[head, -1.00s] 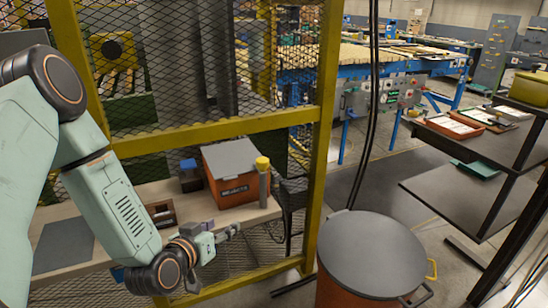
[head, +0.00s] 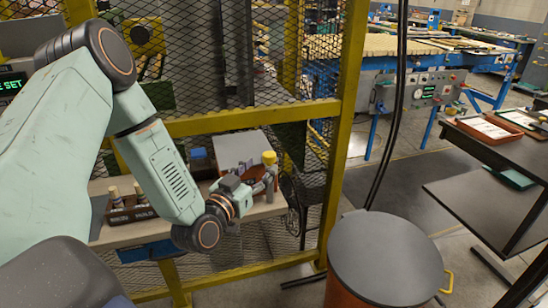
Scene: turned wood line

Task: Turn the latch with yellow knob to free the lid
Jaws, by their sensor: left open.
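The box's flat grey lid (head: 238,148) is in the head view, on the bench beyond my left gripper. Its orange body is mostly hidden behind my left gripper and wrist. The latch's yellow knob (head: 269,157) stands at the box's right front corner, on top of a grey upright part. My left gripper (head: 268,178) is open, just below the yellow knob and in front of the grey part. I cannot tell whether its fingers touch the latch. The lid lies flat on the box. My right gripper is not in view.
A dark tray (head: 132,212) with several turned pieces stands on the bench at left. A small blue-topped dark object (head: 199,161) sits left of the box. A grey-lidded drum (head: 385,258) is at lower right.

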